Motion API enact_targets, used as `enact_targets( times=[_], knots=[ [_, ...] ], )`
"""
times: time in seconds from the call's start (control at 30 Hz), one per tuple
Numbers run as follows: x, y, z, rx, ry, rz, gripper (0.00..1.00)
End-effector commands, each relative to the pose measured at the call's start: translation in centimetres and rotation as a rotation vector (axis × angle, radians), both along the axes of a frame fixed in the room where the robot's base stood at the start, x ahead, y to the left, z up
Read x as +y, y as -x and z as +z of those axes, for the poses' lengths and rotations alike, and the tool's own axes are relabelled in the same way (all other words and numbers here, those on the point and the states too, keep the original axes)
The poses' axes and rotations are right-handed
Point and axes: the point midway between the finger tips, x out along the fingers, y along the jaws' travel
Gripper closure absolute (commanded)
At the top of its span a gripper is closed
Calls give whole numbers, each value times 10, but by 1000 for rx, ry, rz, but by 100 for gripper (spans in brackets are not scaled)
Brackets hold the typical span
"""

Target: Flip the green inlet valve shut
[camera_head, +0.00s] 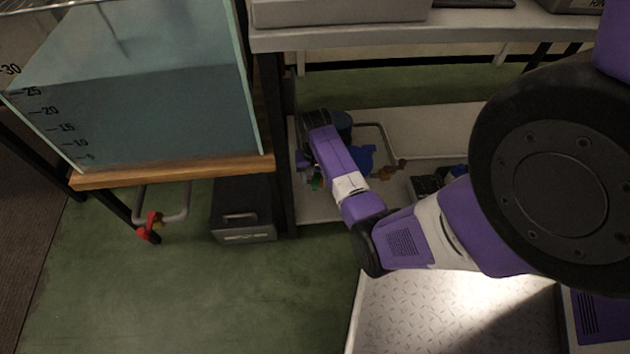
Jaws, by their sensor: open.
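A small green piece (316,184), which looks like the green inlet valve's handle, shows just left of my purple forearm, low over the shelf under the bench. Most of it and its pipe are hidden by my arm, so its angle cannot be told. My gripper (304,168) is at the end of the arm, beside the green piece and partly hidden by the wrist. It is open. Whether its fingers touch the green piece cannot be seen.
A blue device (363,158) and a pipe with an orange-brown valve (401,166) lie right of my wrist. A dark table leg (283,185) stands close left. A red valve (150,227) hangs under the water tank (170,110). A black box (243,210) sits on the floor.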

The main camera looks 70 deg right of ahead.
Motion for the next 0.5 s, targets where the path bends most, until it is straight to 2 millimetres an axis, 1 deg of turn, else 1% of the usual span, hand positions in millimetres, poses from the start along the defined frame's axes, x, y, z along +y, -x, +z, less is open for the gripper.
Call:
enact_targets(
  times=[0.2, 0.27, 0.3, 0.43, 0.5],
  knots=[
    [0, 0, 0, 0, 0, 0, 54],
    [0, 0, 0, 0, 0, 0, 65],
    [0, 0, 0, 0, 0, 0, 73],
    [0, 0, 0, 0, 0, 0, 99],
    [0, 0, 0, 0, 0, 0, 100]
  ],
)
